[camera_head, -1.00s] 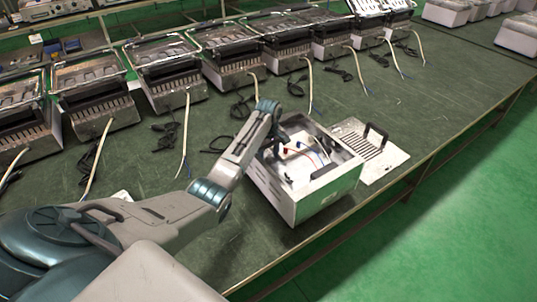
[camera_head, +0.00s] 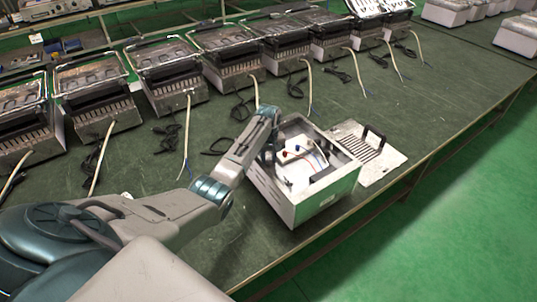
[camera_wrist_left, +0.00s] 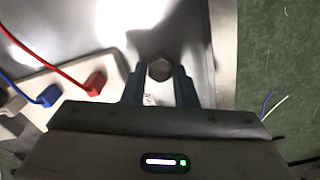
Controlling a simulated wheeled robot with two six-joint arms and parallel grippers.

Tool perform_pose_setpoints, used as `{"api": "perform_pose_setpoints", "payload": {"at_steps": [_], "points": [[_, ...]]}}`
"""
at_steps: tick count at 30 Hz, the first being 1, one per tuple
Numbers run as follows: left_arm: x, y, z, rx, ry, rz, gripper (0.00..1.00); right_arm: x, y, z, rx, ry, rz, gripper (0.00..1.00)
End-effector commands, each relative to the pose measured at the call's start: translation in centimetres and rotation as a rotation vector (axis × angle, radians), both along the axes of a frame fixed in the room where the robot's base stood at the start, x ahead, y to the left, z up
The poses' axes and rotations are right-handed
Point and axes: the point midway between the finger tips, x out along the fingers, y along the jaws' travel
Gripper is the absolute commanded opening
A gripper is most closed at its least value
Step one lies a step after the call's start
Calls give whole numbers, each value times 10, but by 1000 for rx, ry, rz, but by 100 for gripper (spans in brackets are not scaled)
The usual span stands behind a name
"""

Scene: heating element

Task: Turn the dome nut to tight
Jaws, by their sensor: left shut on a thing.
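The dome nut (camera_wrist_left: 160,68) is a dark, hex-sided piece on the metal inner side of the open appliance box, seen in the left wrist view. My left gripper (camera_wrist_left: 159,84) has one finger on each side of it and is shut on it. In the head view the box (camera_head: 325,194) stands on the green bench, and my left gripper (camera_head: 267,152) reaches down inside its left side. The nut is hidden there by my arm. How far the nut is turned cannot be told. My right gripper is not in view.
Inside the box, a white terminal block (camera_wrist_left: 62,95) carries a red plug (camera_wrist_left: 95,83) and a blue plug (camera_wrist_left: 48,95) with wires, left of the gripper. A metal lid (camera_head: 374,165) with a black handle lies right of the box. Several finished-looking appliances (camera_head: 168,75) line the bench behind.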

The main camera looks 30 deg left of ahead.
Motion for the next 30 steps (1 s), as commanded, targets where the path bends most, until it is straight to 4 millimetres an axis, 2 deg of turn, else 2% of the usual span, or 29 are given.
{"api": "perform_pose_setpoints", "payload": {"at_steps": [1,9,30], "points": [[0,0,5,0,0,-44,3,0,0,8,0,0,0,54],[1,0,4,0,-1,-301,3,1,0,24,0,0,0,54],[2,-3,3,0,-3,-966,3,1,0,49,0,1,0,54]]}}
